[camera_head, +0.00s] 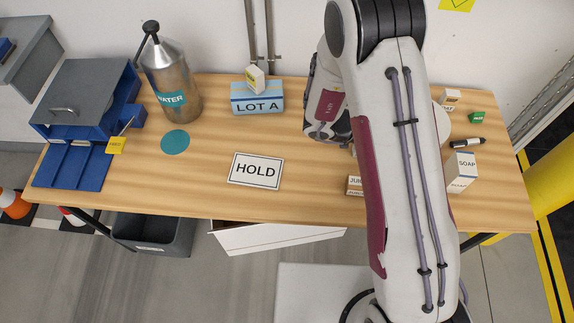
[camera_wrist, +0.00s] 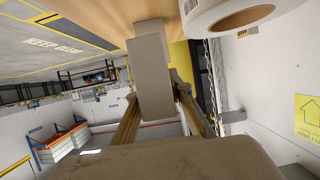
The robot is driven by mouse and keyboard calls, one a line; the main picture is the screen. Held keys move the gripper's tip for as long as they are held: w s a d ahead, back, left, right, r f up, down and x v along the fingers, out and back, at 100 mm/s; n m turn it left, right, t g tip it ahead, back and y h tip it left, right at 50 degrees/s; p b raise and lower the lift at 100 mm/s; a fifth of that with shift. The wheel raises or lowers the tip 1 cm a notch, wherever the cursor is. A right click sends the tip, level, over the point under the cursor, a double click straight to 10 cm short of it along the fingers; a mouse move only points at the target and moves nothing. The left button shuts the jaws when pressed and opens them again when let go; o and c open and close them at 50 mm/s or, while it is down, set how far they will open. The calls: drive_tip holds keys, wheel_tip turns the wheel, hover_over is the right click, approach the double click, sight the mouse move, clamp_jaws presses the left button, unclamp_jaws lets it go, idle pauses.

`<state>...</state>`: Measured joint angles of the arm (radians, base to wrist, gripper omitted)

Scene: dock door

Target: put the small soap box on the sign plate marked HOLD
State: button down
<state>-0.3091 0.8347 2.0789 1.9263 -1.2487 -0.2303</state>
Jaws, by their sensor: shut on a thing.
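The white sign plate marked HOLD (camera_head: 242,170) lies flat and bare on the table, left of my arm. My gripper (camera_wrist: 160,108) is shut on a plain grey-brown box (camera_wrist: 152,70) in the wrist view; no label shows on its visible faces. In the head view my arm hides the gripper and the held box. A white box marked SOAP (camera_head: 462,168) stands at the right. A smaller white box (camera_head: 449,97) stands behind it, its label partly unreadable. I cannot tell whether the held box is the small soap box.
A blue LOT A block (camera_head: 258,100) with a small white box (camera_head: 255,77) at it stands behind the plate. A metal WATER bottle (camera_head: 172,85) stands left. A JUICE box (camera_head: 355,186) is near the front edge. A white roll (camera_wrist: 230,14) is near the held box.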

drive_tip(key=w+a+n+t+y, duration=0.25)
drive_tip(key=a+n+t, duration=0.4)
drive_tip(key=a, duration=1.25)
drive_tip(key=r+n+t+y, duration=0.1)
drive_tip(key=n+t+y, duration=0.5)
drive_tip(key=n, duration=0.1)
hover_over(262, 160)
drive_tip(key=shift+g, duration=0.25)
drive_tip(key=shift+f, duration=0.2)
drive_tip(key=shift+f, duration=2.75)
drive_tip(key=shift+f, duration=0.1)
drive_tip(key=shift+f, duration=2)
drive_tip(key=shift+f, duration=0.1)
